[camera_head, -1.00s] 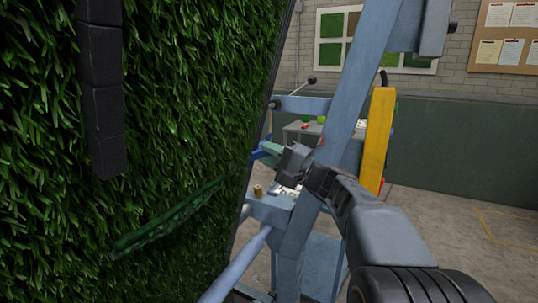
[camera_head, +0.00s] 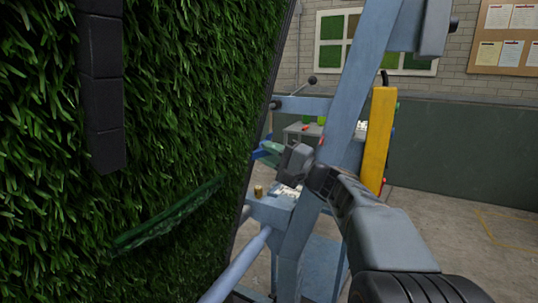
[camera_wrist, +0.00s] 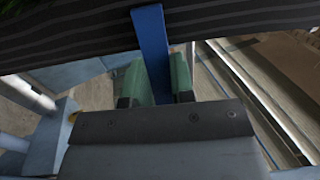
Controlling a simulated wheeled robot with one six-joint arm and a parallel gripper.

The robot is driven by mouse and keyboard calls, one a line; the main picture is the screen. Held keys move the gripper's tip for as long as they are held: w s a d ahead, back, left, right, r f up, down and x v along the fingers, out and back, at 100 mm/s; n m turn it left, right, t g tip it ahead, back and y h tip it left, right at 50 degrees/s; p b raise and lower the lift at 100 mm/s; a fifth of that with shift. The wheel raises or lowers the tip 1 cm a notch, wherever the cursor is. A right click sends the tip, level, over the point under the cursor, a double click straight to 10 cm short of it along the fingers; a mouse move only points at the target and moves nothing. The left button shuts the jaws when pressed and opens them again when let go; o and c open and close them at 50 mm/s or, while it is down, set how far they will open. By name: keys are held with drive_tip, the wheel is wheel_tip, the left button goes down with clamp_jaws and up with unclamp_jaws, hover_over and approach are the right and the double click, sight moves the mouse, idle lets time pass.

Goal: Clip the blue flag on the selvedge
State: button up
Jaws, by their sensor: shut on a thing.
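The turf (camera_head: 190,100) hangs upright on the left, with its dark edge, the selvedge, running down its right side. In the wrist view the selvedge (camera_wrist: 70,48) is a dark striped band across the top. My gripper (camera_head: 271,149) is at this edge, its green fingers shut on the blue flag (camera_head: 258,154). In the wrist view the blue flag (camera_wrist: 151,45) stands between the fingertips (camera_wrist: 160,75) and its far end overlaps the striped band. I cannot tell whether it touches the band. The flag's lower part is hidden between the fingers.
A blue-grey frame (camera_head: 345,100) stands close behind my gripper, with a yellow bar (camera_head: 377,140) on its right. A small brass-coloured piece (camera_head: 258,190) sits on a ledge below. A chain of black blocks (camera_head: 101,85) hangs before the turf. Floor at the right is clear.

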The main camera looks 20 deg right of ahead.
drive_tip(key=o, duration=0.6)
drive_tip(key=shift+s+d+r, duration=0.1)
drive_tip(key=shift+s+d, duration=0.05)
drive_tip(key=shift+d, duration=0.05)
drive_tip(key=shift+o, duration=1.2)
drive_tip(key=shift+a, duration=0.1)
drive_tip(key=b+v, duration=0.3)
drive_tip(key=v, duration=1)
drive_tip(key=shift+s+d, duration=0.25)
